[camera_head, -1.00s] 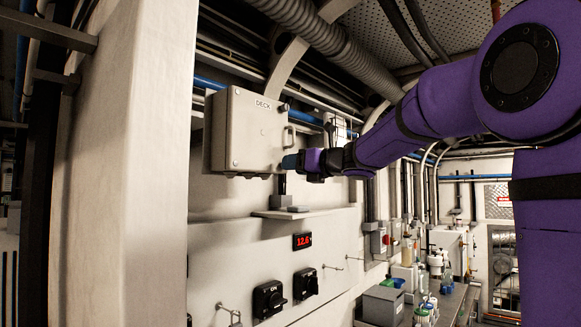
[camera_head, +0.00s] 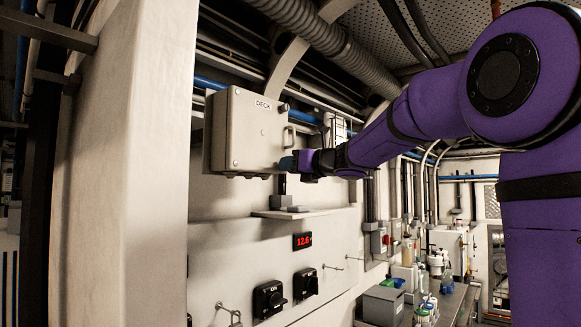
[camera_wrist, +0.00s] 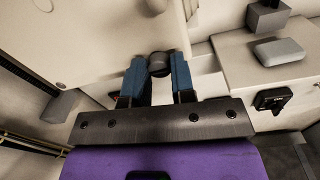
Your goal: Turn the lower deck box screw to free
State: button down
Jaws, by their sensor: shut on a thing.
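The grey box marked DECK (camera_head: 248,130) hangs on the wall with its door closed. The upper screw (camera_head: 284,107) is a dark round knob on the right of its door. My gripper (camera_head: 286,163) is at the door's lower right corner and hides the lower screw in the head view. In the wrist view the lower screw (camera_wrist: 159,63) is a dark round knob between the two blue fingertips of my gripper (camera_wrist: 159,75), which are shut on it. The pale door face (camera_wrist: 100,40) fills the upper left there.
A shelf (camera_head: 320,212) with a grey block (camera_head: 280,201) juts out below the box. Under it are a red number display (camera_head: 302,241) and black switches (camera_head: 268,299). A handle (camera_head: 290,136) sits beside the door. Pipes and a ribbed hose (camera_head: 325,40) run above.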

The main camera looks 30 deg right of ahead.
jog(key=shift+n, duration=0.3)
jog(key=n, duration=1.6)
jog(key=shift+r+n+h, duration=0.1)
jog(key=shift+n+h, duration=0.2)
jog(key=shift+h, duration=0.1)
jog(key=c, duration=0.9)
grip_release()
jog(key=shift+c, duration=0.2)
jog(key=shift+d, duration=0.1)
